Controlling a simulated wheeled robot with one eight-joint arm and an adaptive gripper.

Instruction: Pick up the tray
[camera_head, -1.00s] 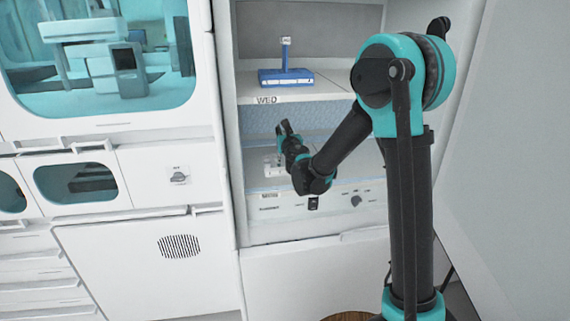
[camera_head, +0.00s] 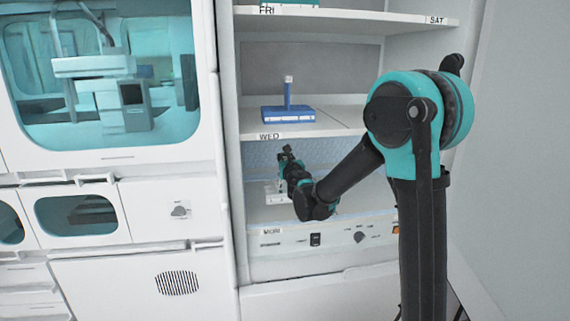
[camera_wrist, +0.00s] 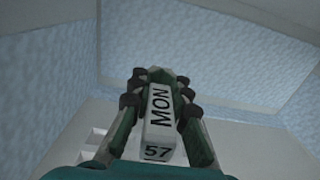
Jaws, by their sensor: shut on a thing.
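My gripper (camera_wrist: 158,80) is shut on the upright handle (camera_wrist: 158,115) of a tray, with fingers on both sides. The handle is pale and reads "MON" and "57". In the head view my gripper (camera_head: 288,157) is inside the lower compartment. The white tray (camera_head: 274,194) shows there below it, partly hidden by my arm. White tray parts (camera_wrist: 90,140) also show beneath the fingers in the wrist view. I cannot tell whether the tray touches the compartment floor.
A blue tray (camera_head: 288,114) with an upright handle stands on the "WED" shelf (camera_head: 330,121) above. A green item (camera_head: 290,2) is on the "FRI" shelf (camera_head: 350,19). The compartment's pale blue walls (camera_wrist: 50,70) surround my gripper. A panel with knobs (camera_head: 320,239) lies below.

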